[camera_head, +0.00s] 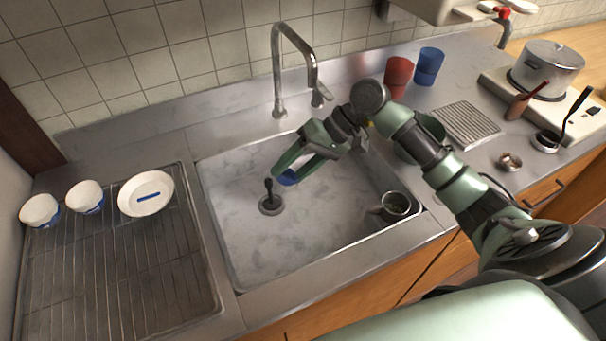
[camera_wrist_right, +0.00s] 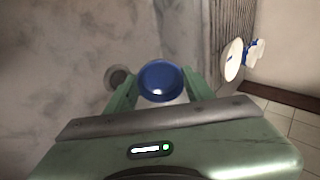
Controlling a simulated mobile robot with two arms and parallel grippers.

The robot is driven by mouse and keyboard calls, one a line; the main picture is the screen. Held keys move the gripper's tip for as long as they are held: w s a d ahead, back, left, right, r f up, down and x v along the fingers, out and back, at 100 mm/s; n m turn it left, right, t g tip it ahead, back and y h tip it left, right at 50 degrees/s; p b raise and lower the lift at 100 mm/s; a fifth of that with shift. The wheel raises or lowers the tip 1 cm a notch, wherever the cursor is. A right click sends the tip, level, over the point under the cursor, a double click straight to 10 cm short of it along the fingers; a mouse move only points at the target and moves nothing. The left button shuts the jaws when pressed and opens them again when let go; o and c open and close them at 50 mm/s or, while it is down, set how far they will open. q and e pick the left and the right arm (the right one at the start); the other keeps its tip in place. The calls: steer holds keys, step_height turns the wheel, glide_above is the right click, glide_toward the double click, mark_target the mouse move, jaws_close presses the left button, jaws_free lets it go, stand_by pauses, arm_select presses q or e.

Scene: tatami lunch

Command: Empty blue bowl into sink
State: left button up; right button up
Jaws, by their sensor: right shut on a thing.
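The blue bowl (camera_head: 289,178) is small and mostly hidden behind my right gripper (camera_head: 288,172) in the head view. The right wrist view shows the bowl (camera_wrist_right: 160,80) as a round blue shape between the two green fingers. My right gripper is shut on it and holds it over the sink (camera_head: 325,213). The bowl's contents cannot be made out. The drain (camera_head: 270,207), with a dark upright handle, is in the sink to the left of and below the bowl in the head view. My left gripper is not in view.
A dark cup (camera_head: 396,205) stands in the sink's right corner. The faucet (camera_head: 279,75) rises behind the sink. A drying rack (camera_head: 120,280) with white bowls is at left. Red (camera_head: 399,72) and blue (camera_head: 429,65) cups stand at the back right, near a stove with a pot (camera_head: 548,70).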

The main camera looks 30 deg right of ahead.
steer(key=w+a+f+h+p, duration=0.1)
steer(key=a+h+p, duration=0.7)
steer(key=p, duration=0.9)
steer(key=shift+a+f+n+g+h, duration=0.3)
steer(key=shift+a+f+h, duration=0.1)
steer(key=shift+a, duration=0.2)
steer(key=shift+w+r, duration=0.1)
